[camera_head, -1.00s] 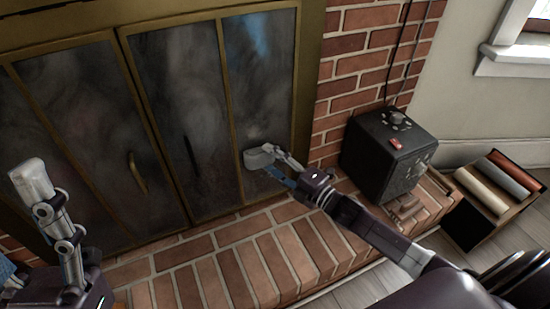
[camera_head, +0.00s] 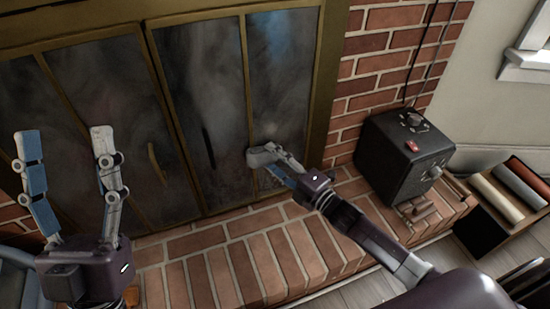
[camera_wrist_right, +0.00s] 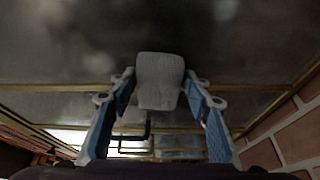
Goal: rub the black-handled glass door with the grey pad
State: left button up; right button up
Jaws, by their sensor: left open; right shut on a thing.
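The black-handled glass door (camera_head: 195,75) is the right one of the fireplace doors, with two smoky, smudged panels in a brass frame. Its black handle (camera_head: 209,148) is on the left panel. My right gripper (camera_head: 279,163) is shut on the grey pad (camera_head: 262,154), low on the door beside the middle brass bar. The pad also shows between the fingers in the right wrist view (camera_wrist_right: 160,80). It looks close against the glass, but I cannot tell whether it touches. My left gripper (camera_head: 65,140) is open and empty, fingers up, in front of the left door.
The left glass door (camera_head: 100,100) has a brass handle (camera_head: 158,165). A brick hearth (camera_head: 215,270) runs below the doors. A black box with knobs (camera_head: 400,155) and a red item on top stands right of my right gripper. A crate with rolled cloths (camera_head: 495,200) is further right.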

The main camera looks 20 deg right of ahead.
aim_at(278, 140)
jog(key=shift+r+p, duration=0.35)
jog(key=shift+r, duration=0.1)
pick_arm(q)
jog(key=w+f+g+y+p, duration=0.2)
jog(key=w+f+g, duration=0.5)
jog(key=f, duration=0.6)
jog(key=shift+w+d+g+y, duration=0.25)
jog(key=shift+w+g+y, duration=0.2)
jog(key=shift+w, duration=0.2)
pick_arm(e)
jog(key=shift+w+d+r, duration=0.1)
jog(key=shift+d+r, duration=0.25)
jog(key=shift+d, duration=0.35)
jog(key=shift+s+d+r, duration=0.1)
jog(key=shift+d+r, duration=0.3)
jog(key=shift+d, duration=0.35)
jog(key=shift+w+d+r, duration=0.1)
jog(key=shift+d+r, duration=0.25)
jog(key=shift+d, duration=0.35)
